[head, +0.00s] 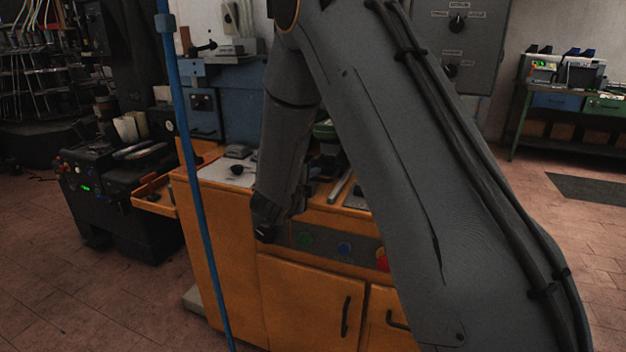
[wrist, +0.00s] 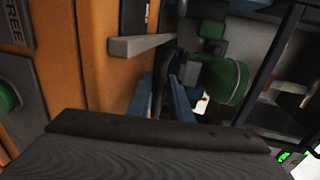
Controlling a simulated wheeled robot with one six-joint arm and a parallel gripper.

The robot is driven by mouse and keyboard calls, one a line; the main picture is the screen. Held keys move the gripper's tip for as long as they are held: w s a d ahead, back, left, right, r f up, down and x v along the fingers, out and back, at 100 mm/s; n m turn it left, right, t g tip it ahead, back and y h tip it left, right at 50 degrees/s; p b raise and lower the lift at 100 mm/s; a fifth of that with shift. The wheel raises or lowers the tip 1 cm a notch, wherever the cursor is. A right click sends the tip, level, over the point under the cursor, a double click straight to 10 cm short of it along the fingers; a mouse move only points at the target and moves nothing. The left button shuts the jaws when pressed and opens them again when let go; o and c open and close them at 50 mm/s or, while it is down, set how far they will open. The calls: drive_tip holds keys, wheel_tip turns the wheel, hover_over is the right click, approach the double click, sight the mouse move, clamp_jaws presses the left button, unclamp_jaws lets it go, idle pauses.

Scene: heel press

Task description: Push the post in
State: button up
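In the wrist view a short grey square bar (wrist: 140,45) stands out from the orange panel; it may be the post, but I cannot be sure. In the head view I cannot make out this bar for certain. My gripper (head: 266,228) hangs low in front of the orange cabinet (head: 300,292), by the left end of its button strip. A dark grey block with a black edge fills the bottom of the wrist view, apart from the bar in the picture.
The button strip has a green button (head: 305,238), a blue one (head: 344,249) and a red one (head: 382,259). A thin blue pole (head: 196,190) stands in front of the cabinet. A green bench (head: 580,105) stands at the back right, with open floor before it.

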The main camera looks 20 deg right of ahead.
drive_tip(key=shift+b+v, duration=0.35)
drive_tip(key=shift+v, duration=3.55)
